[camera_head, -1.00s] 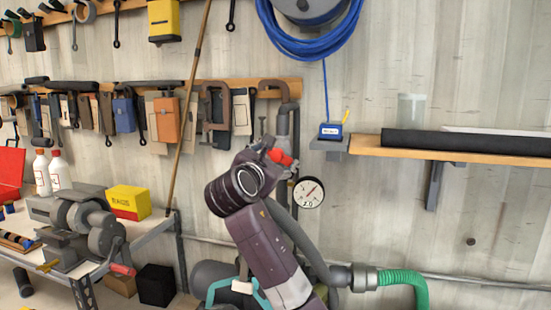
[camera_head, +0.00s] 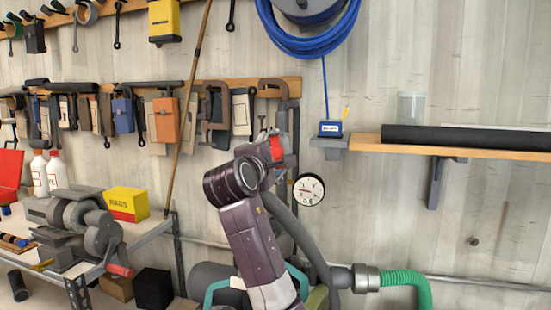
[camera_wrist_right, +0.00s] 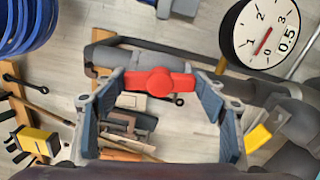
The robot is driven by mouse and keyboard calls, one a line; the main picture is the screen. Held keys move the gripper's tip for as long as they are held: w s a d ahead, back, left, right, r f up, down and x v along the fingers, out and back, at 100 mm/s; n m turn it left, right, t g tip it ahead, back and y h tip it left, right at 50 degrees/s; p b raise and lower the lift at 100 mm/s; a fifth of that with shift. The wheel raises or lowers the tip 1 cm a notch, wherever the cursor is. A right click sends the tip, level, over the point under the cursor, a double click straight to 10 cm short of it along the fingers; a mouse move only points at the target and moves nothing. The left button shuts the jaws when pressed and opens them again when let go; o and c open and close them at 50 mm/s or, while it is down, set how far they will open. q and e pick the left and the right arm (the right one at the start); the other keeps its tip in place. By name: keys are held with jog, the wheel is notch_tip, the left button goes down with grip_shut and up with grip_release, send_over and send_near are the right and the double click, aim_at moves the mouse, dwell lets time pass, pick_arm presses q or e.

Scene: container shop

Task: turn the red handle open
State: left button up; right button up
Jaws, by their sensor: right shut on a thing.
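The red handle (camera_head: 276,149) sits on a grey vertical pipe on the wall, just above a round gauge. In the right wrist view the red handle (camera_wrist_right: 158,82) lies crosswise between the two blue-padded fingers of my right gripper (camera_wrist_right: 162,92), in front of a grey pipe (camera_wrist_right: 160,58). My right gripper (camera_head: 271,146) is shut on the handle. In the head view its fingers and wrist hide part of the handle. My left gripper is not in view.
The white round gauge (camera_head: 308,190) is close by, below right of the handle. A wooden shelf (camera_head: 480,152) is to the right. A bench with a grey vise (camera_head: 80,225) is at the lower left. A green hose (camera_head: 408,283) runs at the lower right.

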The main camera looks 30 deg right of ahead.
jog(key=shift+f+m+b, duration=0.1)
jog(key=shift+m+b, duration=0.3)
jog(key=shift+m, duration=0.6)
jog(key=o, duration=1.2)
jog(key=shift+c, duration=0.2)
